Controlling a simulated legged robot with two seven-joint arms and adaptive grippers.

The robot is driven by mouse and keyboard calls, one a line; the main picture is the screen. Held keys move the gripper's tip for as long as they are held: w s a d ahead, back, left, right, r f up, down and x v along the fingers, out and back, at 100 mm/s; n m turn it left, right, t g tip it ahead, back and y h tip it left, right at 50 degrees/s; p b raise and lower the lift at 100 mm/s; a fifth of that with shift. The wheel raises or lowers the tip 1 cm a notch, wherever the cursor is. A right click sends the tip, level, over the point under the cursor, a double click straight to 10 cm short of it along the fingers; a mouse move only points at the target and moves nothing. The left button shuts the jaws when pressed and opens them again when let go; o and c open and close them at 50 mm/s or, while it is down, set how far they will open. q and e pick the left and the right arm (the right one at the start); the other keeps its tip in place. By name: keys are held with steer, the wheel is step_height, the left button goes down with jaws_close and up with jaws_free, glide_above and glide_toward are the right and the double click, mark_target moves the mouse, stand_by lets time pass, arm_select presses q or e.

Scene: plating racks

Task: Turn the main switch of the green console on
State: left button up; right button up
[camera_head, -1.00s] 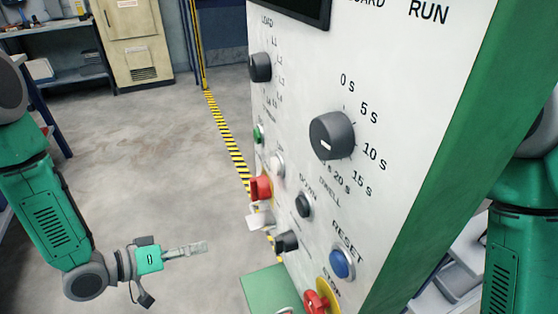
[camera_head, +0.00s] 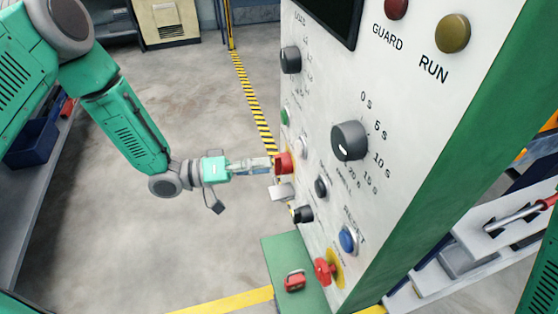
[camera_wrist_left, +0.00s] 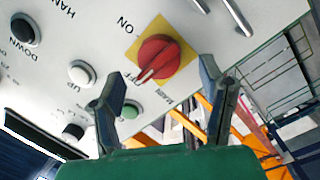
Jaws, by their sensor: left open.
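The green console's white front panel (camera_head: 330,100) stands right of centre in the head view. Its main switch is a red knob (camera_head: 283,162) at the panel's left side. In the wrist view the red knob (camera_wrist_left: 158,57) sits on a yellow plate (camera_wrist_left: 133,50) marked ON and OFF, its pale pointer mark toward OFF. My left gripper (camera_head: 268,164) points at the knob, very close to it. In the wrist view the open fingers (camera_wrist_left: 160,88) are spread either side of the knob's lower area, with nothing between them. Contact cannot be told. My right gripper is not in view.
A grey lever-like part (camera_head: 282,191) sits just below the knob. Black selectors, a blue reset button (camera_head: 348,238) and a red stop button (camera_head: 325,270) are nearby. A green ledge (camera_head: 285,255) juts out below. The floor to the left is clear.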

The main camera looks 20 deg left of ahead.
mark_target(277, 173)
arm_select(q)
steer(key=x, duration=0.3)
steer(key=shift+w+d, duration=0.1)
steer(key=c, duration=1.1)
steer(key=shift+o, duration=0.2)
